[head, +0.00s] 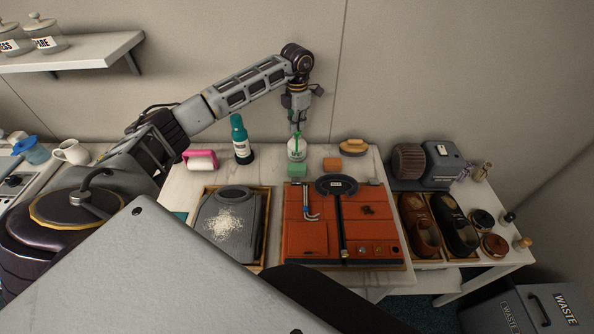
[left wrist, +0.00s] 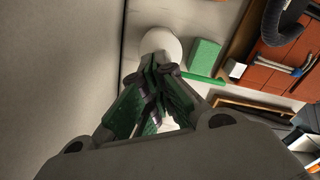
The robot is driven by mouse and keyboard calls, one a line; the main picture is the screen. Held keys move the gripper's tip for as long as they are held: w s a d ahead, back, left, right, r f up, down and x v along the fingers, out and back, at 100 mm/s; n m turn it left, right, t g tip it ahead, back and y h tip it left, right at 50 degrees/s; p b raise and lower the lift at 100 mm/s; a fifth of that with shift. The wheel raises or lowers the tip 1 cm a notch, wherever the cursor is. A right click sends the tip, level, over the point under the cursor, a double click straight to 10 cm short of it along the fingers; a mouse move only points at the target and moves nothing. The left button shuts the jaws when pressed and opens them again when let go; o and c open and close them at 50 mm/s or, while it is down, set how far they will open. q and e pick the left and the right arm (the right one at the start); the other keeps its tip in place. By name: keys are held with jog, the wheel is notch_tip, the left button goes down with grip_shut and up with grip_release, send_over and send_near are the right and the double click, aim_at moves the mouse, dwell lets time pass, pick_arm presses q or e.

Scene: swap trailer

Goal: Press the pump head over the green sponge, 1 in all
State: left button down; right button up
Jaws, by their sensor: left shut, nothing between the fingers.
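The white pump bottle (head: 297,152) with a green pump head stands upright at the back of the table. The green sponge (head: 298,170) lies just in front of it. My left gripper (head: 296,128) points down from above at the pump head, its fingers shut with nothing between them. In the left wrist view my left gripper (left wrist: 158,72) covers the top of the white bottle (left wrist: 160,43). A green nozzle (left wrist: 203,79) reaches out beside the green sponge (left wrist: 205,54). I cannot tell whether the fingertips touch the pump head. My right gripper is not in view.
A teal bottle (head: 240,139) and a pink roller (head: 199,160) stand left of the pump. An orange block (head: 331,164) and a brush (head: 354,147) lie right. In front are a tray with a grey mat (head: 228,222) and a red-brown leather board (head: 311,237).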

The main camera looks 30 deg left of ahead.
pick_arm(q)
jog(key=shift+s+f, duration=0.1)
jog(key=shift+f, duration=0.1)
jog(key=shift+r+p, duration=1.1)
jog(key=shift+r, duration=0.65)
notch_tip(320, 180, up, 6)
jog(key=p, duration=0.3)
jog(key=shift+p, duration=0.4)
dwell(0.3)
jog(key=shift+f, duration=0.15)
dwell(0.5)
